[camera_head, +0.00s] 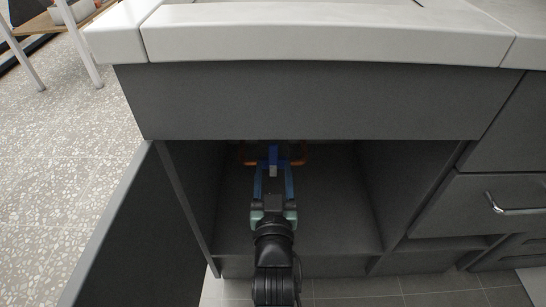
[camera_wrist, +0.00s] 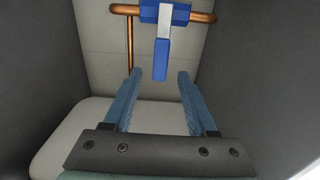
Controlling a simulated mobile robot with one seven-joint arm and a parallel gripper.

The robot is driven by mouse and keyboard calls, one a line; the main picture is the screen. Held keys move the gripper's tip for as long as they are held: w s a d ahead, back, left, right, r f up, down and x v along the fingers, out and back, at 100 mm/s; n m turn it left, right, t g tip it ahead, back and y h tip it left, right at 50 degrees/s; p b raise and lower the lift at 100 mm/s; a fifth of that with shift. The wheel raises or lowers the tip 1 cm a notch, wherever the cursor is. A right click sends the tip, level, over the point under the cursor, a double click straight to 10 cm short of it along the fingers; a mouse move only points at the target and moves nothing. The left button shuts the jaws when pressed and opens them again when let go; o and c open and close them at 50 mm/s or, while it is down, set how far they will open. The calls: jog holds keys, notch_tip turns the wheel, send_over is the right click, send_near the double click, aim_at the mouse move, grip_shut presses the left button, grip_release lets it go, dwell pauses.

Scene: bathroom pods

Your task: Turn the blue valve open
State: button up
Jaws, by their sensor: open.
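The blue valve (camera_wrist: 162,40) sits on a copper pipe (camera_wrist: 203,16) at the back of the cabinet. In the head view the valve (camera_head: 273,154) shows just beyond my fingertips. My gripper (camera_wrist: 160,74) is open and empty, with its two blue fingers apart and pointing at the valve. In the wrist view the lever's lower end appears between the fingertips' lines, a little above them. I cannot tell whether the fingers reach around the lever.
My arm reaches into the open cabinet (camera_head: 340,215) under a white countertop (camera_head: 320,35). The cabinet door (camera_head: 125,235) stands open at the left. Cabinet side walls are close on both sides. A drawer with a metal handle (camera_head: 510,207) is at the right.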

aim_at(273, 155)
jog(key=shift+w+b, duration=1.25)
jog(key=shift+w, duration=1.7)
grip_shut()
